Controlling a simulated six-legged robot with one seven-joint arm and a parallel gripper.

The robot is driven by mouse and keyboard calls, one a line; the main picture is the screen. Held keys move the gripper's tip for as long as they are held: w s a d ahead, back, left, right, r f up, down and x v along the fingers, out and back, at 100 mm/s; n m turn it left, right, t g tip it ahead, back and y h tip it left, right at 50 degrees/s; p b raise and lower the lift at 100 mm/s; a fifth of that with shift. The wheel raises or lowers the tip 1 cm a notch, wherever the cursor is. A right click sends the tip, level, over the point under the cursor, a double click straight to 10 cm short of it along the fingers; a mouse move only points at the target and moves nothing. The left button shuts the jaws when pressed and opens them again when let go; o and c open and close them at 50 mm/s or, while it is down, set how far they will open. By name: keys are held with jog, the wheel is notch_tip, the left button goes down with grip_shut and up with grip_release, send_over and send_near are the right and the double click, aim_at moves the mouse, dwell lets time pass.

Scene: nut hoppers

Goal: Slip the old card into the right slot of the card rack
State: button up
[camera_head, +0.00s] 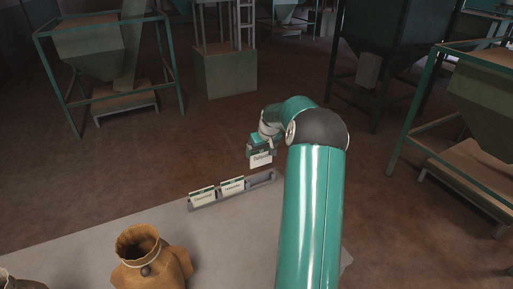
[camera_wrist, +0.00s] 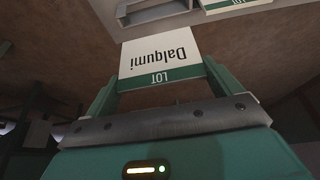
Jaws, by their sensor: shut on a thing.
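My gripper (camera_head: 261,152) is shut on the white card (camera_head: 261,160) with a green band. In the wrist view the card (camera_wrist: 160,52) sits between my fingers and reads "LOT" and "Dalqumi", upside down. The card rack (camera_head: 263,181) is a grey holder at the table's far edge. Its left slot holds one card (camera_head: 203,198) and its middle slot another card (camera_head: 232,187). The right slot (camera_head: 262,178) is empty. My gripper holds the card above and behind this slot, apart from it. In the wrist view the rack (camera_wrist: 122,14) shows at the top.
The pale table (camera_head: 225,240) carries a brown sack (camera_head: 150,262) at the front, with part of another sack (camera_head: 20,282) at the lower left. Green-framed hoppers (camera_head: 95,50) stand around on the brown floor. The table between sack and rack is clear.

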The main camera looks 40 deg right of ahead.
jog(key=shift+w+a, duration=0.15)
jog(key=shift+w, duration=0.1)
jog(key=shift+s, duration=0.15)
jog(key=shift+f, duration=0.45)
jog(key=shift+s+f, duration=0.15)
jog(key=shift+f, duration=4.3)
